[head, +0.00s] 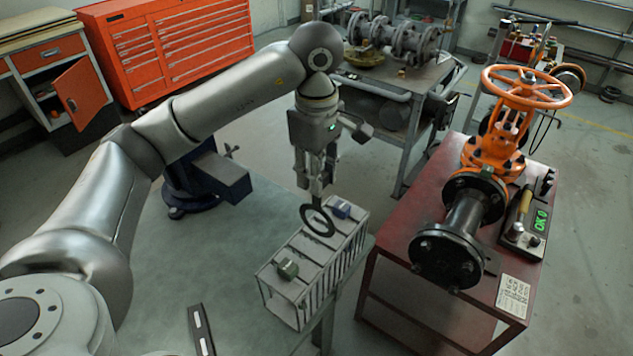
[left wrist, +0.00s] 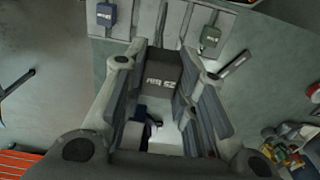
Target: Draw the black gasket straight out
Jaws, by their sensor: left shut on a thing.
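The black gasket (head: 306,226) is a flat ring with a tab. My left gripper (head: 318,196) points down and is shut on that tab, which shows between its fingers in the left wrist view (left wrist: 163,73) with pale lettering. In the head view the whole ring shows over the pale slotted rack (head: 290,310); I cannot tell how much clearance lies beneath it. A blue tab (head: 341,209) and a green tab (head: 288,268) stand in the rack's slots. They also show in the left wrist view, blue (left wrist: 106,14) and green (left wrist: 210,37). My right gripper is out of view.
The rack stands on a grey-green table (head: 235,250), near its right edge. A dark strip with white patches (head: 201,330) lies on the table. Across a gap, a red bench (head: 385,280) carries the orange valve (head: 497,130), black flanged pipe (head: 448,255) and a lit meter (head: 522,225).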

